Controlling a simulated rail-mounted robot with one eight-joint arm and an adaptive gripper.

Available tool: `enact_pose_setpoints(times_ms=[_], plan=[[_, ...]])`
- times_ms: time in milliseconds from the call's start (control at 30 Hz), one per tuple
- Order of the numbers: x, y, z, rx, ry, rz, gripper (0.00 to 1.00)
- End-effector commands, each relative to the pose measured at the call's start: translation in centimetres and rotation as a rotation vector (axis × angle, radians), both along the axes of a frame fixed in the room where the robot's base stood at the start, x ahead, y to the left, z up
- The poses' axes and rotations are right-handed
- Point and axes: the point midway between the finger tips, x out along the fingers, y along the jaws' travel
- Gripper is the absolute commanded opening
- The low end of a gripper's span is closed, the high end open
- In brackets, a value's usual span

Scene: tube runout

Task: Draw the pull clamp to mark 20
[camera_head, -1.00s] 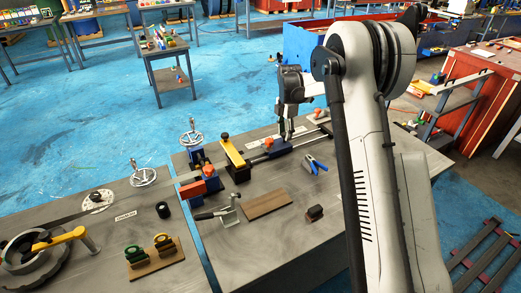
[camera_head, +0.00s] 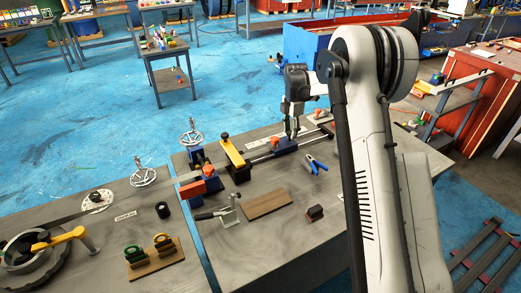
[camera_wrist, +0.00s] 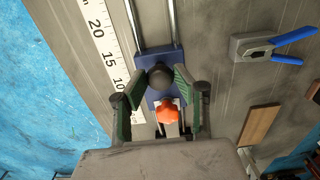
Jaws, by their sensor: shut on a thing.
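The pull clamp (camera_head: 284,146) is a blue block with an orange knob on two rails, on the right-hand table. In the wrist view its blue body (camera_wrist: 147,60) carries a dark round knob (camera_wrist: 160,76) and the orange knob (camera_wrist: 168,111). My gripper (camera_wrist: 161,79) has its green-padded fingers on both sides of the dark knob, shut on it. In the head view my gripper (camera_head: 292,132) reaches down onto the clamp. The white scale (camera_wrist: 104,48) beside the rails shows 20, 15 and 10; the clamp sits near 10 to 15, exact reading unclear.
A yellow-and-black upright (camera_head: 233,155) stands left of the clamp. Blue-handled pliers (camera_head: 314,163), a brown board (camera_head: 267,203) and a small dark block (camera_head: 315,213) lie on the near side of the table. The rails beyond the clamp look clear in the wrist view.

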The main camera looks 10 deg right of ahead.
Motion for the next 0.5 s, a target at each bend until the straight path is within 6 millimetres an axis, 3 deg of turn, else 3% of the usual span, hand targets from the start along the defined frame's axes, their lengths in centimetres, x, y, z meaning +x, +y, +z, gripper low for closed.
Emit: enact_pose_setpoints(times_ms=[500], plan=[[0.4,-1.3,0.0,-0.001,-0.001,0.000,0.11]])
